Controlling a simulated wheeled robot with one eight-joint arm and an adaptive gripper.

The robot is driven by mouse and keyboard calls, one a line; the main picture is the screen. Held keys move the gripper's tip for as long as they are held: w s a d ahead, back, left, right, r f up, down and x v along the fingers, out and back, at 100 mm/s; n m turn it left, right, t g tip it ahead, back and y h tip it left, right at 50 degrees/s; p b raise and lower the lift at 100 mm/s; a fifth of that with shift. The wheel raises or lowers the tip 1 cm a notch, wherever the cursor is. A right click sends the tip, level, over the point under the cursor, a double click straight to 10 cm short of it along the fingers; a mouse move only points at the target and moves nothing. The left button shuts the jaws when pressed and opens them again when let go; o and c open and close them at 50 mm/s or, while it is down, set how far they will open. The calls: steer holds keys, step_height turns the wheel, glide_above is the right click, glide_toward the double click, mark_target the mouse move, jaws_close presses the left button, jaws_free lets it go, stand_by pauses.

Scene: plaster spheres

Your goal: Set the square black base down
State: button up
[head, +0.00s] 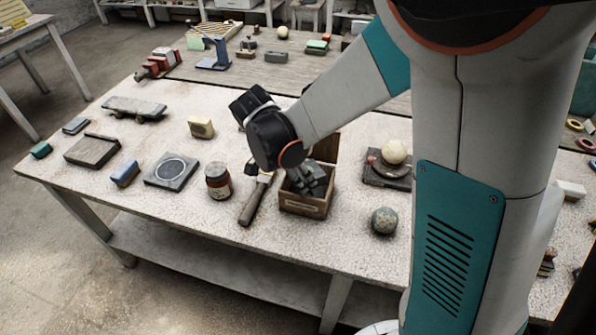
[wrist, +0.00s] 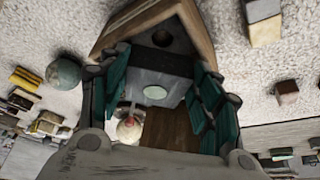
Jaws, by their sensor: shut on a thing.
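My gripper (head: 310,180) is down in an open wooden box (head: 303,207) and shut on a dark, flat piece, which I take for the square black base (wrist: 155,78). In the wrist view this piece spans between the teal-padded fingers (wrist: 160,95) and shows a pale oval on a grey face. The box rim (wrist: 190,22) frames it. In the head view my fingers and wrist hide the piece. I cannot tell whether it touches the box floor.
A dark square plate with a pale ring (head: 171,170), a jar (head: 218,181) and a dark-handled tool (head: 255,200) are to the left. A pale ball (head: 394,151) on a dark stand (head: 386,180) and a greenish sphere (head: 384,220) are to the right. Tabletop shows bare between them.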

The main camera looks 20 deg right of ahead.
steer(key=shift+f, duration=0.25)
steer(key=o, duration=1.7)
steer(key=shift+r, duration=0.1)
steer(key=shift+r+p, duration=1.25)
steer(key=shift+r, duration=0.65)
